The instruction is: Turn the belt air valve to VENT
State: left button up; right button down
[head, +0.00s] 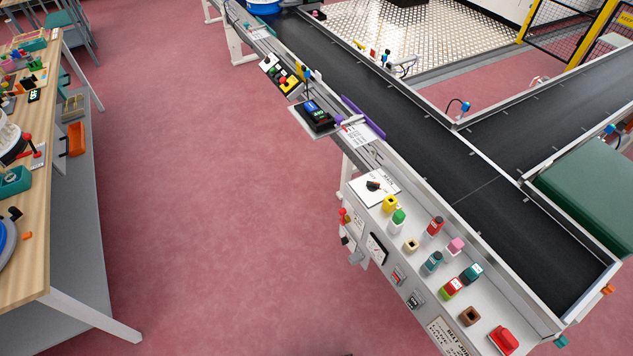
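A white plate with a dark rotary handle (374,186) sits at the upper end of the sloping grey control panel (403,262) beside the belt. It looks like the belt air valve, but its lettering is too small to read, so I cannot tell which position the handle points to. Neither of my grippers is in view.
A wooden workbench (58,120) stands at left. The pink floor (220,200) between is clear.

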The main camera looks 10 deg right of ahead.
aim_at(342, 212)
jog(key=i+j+z, duration=0.1)
jog(key=i+j, duration=0.65)
jog(key=j, duration=0.1)
